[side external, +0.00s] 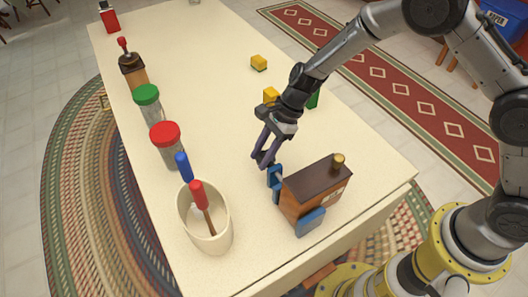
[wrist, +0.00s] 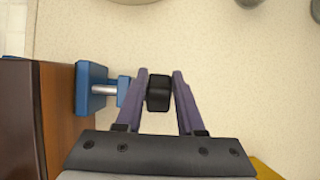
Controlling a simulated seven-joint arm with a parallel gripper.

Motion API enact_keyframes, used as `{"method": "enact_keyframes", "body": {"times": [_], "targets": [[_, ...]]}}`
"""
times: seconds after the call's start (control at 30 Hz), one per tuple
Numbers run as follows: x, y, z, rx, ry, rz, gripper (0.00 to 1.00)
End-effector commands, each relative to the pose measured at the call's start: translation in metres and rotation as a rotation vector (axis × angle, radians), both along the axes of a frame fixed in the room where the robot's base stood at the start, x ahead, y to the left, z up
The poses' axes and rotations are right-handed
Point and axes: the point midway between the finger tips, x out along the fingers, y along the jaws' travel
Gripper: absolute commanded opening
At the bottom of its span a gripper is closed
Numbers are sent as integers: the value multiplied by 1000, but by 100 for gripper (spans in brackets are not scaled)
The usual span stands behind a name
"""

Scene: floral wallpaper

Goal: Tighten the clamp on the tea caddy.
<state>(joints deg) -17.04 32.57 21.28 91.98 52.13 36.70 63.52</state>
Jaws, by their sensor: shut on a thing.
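The tea caddy (side external: 315,196) is a brown wooden box with a dark lid and a brass-coloured knob, near the table's front right. Its wooden side (wrist: 58,115) fills the left of the wrist view. A blue clamp (side external: 310,222) has one jaw on the caddy's near side and blue parts on the far side. In the wrist view the blue clamp (wrist: 90,89) shows a metal screw leading to a black knob (wrist: 159,93). My gripper (side external: 264,158) is beside the caddy, its purple fingers (wrist: 160,75) shut on the black knob, one on each side.
A cream cup (side external: 207,232) holding red- and blue-handled tools stands left of the caddy. Jars with red (side external: 166,145) and green (side external: 148,103) lids line the left edge. The table's middle is mostly clear.

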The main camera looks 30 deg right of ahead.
Motion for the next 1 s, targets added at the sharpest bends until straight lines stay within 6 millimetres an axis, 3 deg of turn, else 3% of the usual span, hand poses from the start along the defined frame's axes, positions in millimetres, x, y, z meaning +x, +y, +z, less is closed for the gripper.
{"method": "enact_keyframes", "body": {"times": [1.0], "targets": [[2, 18, -18, -837, -6, 0, 0]]}}
